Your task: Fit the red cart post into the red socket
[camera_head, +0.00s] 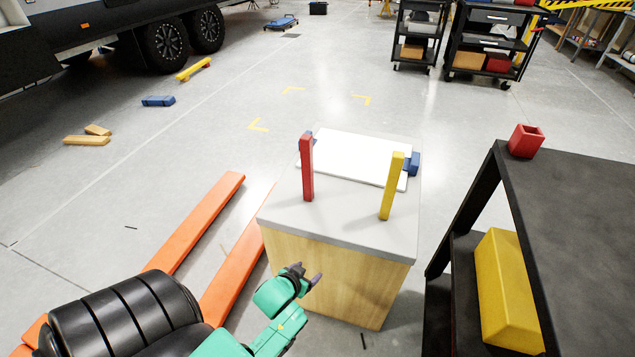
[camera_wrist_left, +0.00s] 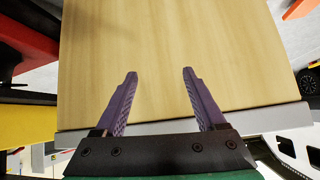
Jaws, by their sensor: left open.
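The red cart post (camera_head: 307,167) stands upright near the left edge of the grey top of a wooden box-like cart (camera_head: 345,230). The red socket (camera_head: 526,140), a small open-topped box, sits on the corner of the black table at the right. My left gripper (camera_head: 313,278) is in front of the cart's wooden side, below its top and apart from the red post. In the left wrist view the left gripper (camera_wrist_left: 159,76) has its purple fingers spread with nothing between them, facing the wooden panel (camera_wrist_left: 160,40). My right gripper is not in view.
A yellow post (camera_head: 391,186) stands on the cart's right side, with a white panel (camera_head: 357,157) and a blue piece behind. The black table (camera_head: 580,200) stands right, a yellow block (camera_head: 508,290) on its lower shelf. Orange forks (camera_head: 205,215) lie left.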

